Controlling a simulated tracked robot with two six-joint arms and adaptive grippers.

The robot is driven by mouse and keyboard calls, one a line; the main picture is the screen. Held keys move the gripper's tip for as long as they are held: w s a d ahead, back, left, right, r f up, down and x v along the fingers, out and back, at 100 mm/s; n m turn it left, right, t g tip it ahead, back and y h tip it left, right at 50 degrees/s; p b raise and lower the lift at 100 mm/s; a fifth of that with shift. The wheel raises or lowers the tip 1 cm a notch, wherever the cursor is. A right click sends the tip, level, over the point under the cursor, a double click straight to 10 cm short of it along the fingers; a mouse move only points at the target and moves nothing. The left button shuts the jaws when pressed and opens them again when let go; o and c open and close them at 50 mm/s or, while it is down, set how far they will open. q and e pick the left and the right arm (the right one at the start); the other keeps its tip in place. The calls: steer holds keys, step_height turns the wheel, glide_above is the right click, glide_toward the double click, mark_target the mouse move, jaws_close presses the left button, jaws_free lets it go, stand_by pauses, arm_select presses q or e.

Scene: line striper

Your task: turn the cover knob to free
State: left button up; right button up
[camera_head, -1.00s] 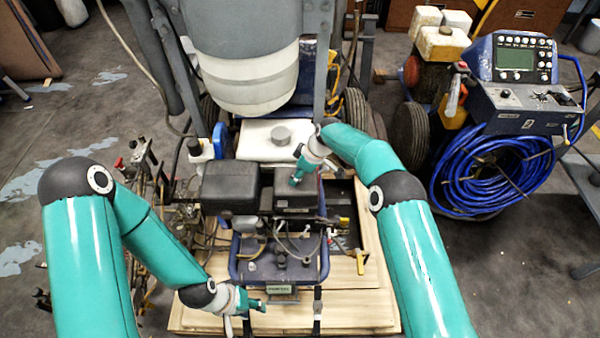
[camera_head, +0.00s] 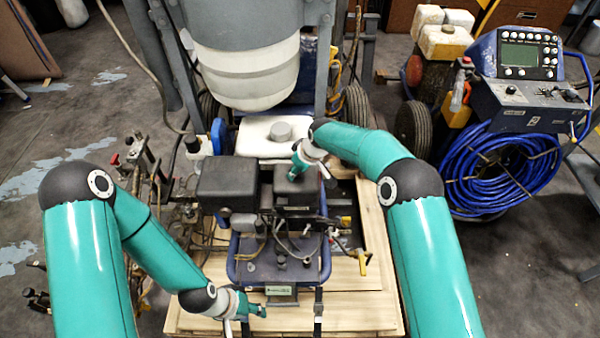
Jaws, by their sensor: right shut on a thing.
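My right gripper (camera_head: 309,171) reaches down from the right arm onto the dark box-shaped cover (camera_head: 291,192) in the middle of the machine. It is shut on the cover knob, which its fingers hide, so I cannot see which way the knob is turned. A second black box-shaped housing (camera_head: 227,181) sits just left of that cover. My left gripper (camera_head: 258,309) is low in the middle, beside a small plate with a green label (camera_head: 280,291) at the machine's front. Its fingers are too small to tell whether they are open.
A white tank with a grey cap (camera_head: 281,131) stands behind the cover, with a large white hopper (camera_head: 250,75) above. Hoses and levers crowd the left side. A wooden pallet (camera_head: 365,310) lies below. A blue hose coil (camera_head: 505,165) and control panel stand at right.

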steer(key=o, duration=1.2)
steer(key=shift+c, duration=0.2)
steer(key=shift+r, duration=0.1)
steer(key=v, duration=1.1)
steer(key=shift+r, duration=0.35)
steer(key=shift+s+d, duration=0.1)
steer(key=shift+d, duration=0.05)
